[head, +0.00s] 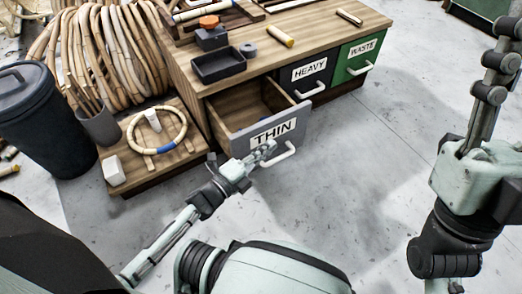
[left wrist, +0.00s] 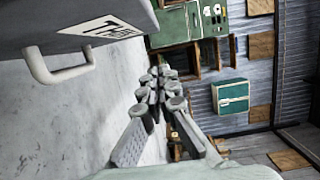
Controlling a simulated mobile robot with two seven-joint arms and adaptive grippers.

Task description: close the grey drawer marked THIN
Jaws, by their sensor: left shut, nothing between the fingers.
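The grey drawer marked THIN (head: 272,133) is pulled out from the wooden workbench in the head view, and its inside shows. Its front, with a white handle (head: 279,158), fills the upper left of the left wrist view (left wrist: 60,28). My left gripper (head: 268,148) is shut and empty, close to the drawer front beside the handle in the head view. In the left wrist view its fingers (left wrist: 158,80) lie to the right of the handle, apart from it. I cannot tell whether they touch the front.
The drawers marked HEAVY (head: 310,75) and WASTE (head: 356,58) look shut. A black tray (head: 218,66) stands on the workbench (head: 300,42). A low wooden stand with a rattan ring (head: 157,130) and a dark bin (head: 45,118) are at left. Floor right of the drawer is clear.

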